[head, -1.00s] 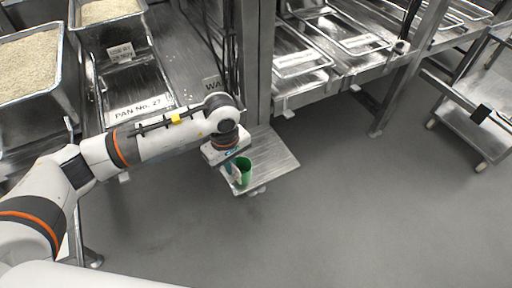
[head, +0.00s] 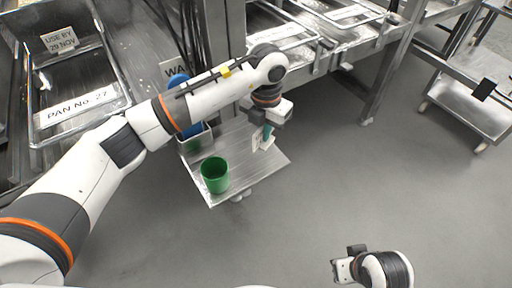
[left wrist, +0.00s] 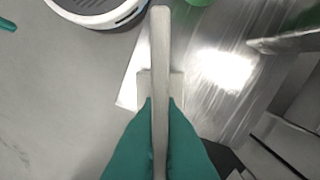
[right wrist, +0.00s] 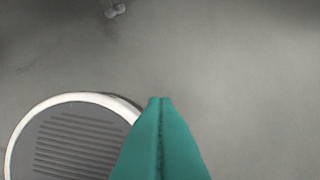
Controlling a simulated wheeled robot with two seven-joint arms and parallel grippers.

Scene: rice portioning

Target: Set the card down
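My left gripper (head: 266,133) is shut on a pale card (head: 263,143), which it holds upright over the right part of a small steel shelf (head: 237,188). In the left wrist view the card (left wrist: 160,45) shows edge-on as a narrow bar between the teal fingertips (left wrist: 161,108). I cannot tell whether its lower edge touches the shelf. My right gripper (head: 343,269) is low at the front right, over the floor. In the right wrist view its teal fingers (right wrist: 161,104) are together with nothing between them.
A green cup (head: 214,176) stands on the shelf, left of the card. A container with something blue (head: 191,131) is behind it, partly hidden by my left arm. A tray labelled PAN No. 27 (head: 75,113) is at the left. Open floor (head: 350,190) lies to the right.

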